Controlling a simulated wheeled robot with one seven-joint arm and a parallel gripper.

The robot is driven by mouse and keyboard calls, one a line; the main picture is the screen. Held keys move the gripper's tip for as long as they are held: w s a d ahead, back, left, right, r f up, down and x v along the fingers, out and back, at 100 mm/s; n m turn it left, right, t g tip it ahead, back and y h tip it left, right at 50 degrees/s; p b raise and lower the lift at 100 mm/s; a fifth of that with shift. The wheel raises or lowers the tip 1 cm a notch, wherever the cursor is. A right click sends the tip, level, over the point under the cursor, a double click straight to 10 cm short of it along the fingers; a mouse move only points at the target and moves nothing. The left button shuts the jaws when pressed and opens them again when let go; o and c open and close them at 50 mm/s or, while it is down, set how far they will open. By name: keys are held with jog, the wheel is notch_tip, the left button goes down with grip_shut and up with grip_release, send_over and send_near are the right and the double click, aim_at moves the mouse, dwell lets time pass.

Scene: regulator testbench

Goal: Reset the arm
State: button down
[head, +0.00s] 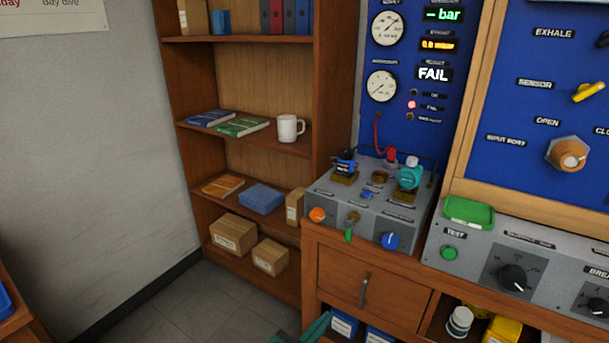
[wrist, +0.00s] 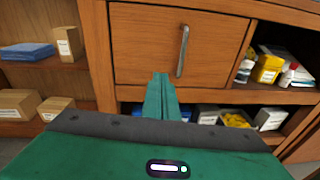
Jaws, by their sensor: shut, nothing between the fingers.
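My gripper (wrist: 160,82) shows in the wrist view as green fingers pressed together, with nothing between them. It points at the wooden bench front, just below and left of the metal drawer handle (wrist: 183,50). I cannot tell how far the fingertips are from the wood. In the head view only a small green part of my arm shows at the bottom edge, and the fingertips cannot be made out clearly. The drawer (head: 362,287) is closed in the head view.
A grey regulator test box (head: 330,205) with knobs stands on the bench, under a blue panel whose display reads FAIL (head: 432,74). A green tray (head: 469,212) lies to its right. A bookshelf (head: 240,160) with a white mug (head: 289,128) stands left. Floor (head: 205,300) is clear.

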jog(key=d+r+m+g+y, duration=0.3)
jog(key=d+r+m+g, duration=0.4)
jog(key=d+m+g, duration=0.7)
jog(key=s+d+r+m+t+y, duration=0.2)
jog(key=d+r+m, duration=0.25)
jog(key=r, duration=0.35)
jog(key=s+d+r+m+t+y, duration=0.1)
jog(key=s+d+r+m+y, duration=0.15)
jog(key=r+m, duration=0.35)
jog(key=s+d+r+m+t+y, duration=0.2)
jog(key=d+r+m+y, duration=0.15)
jog(key=r, duration=0.55)
jog(key=s+d+f+m+g, duration=0.1)
jog(key=s+d+m+g, duration=0.1)
jog(key=s+d, duration=0.3)
jog(key=s+d+f+m+g, duration=0.1)
jog(key=s+d+m, duration=0.3)
jog(key=s, duration=0.7)
jog(key=shift+d+f+g+h, duration=0.3)
jog(key=shift+d+g, duration=0.5)
jog(key=shift+d, duration=0.3)
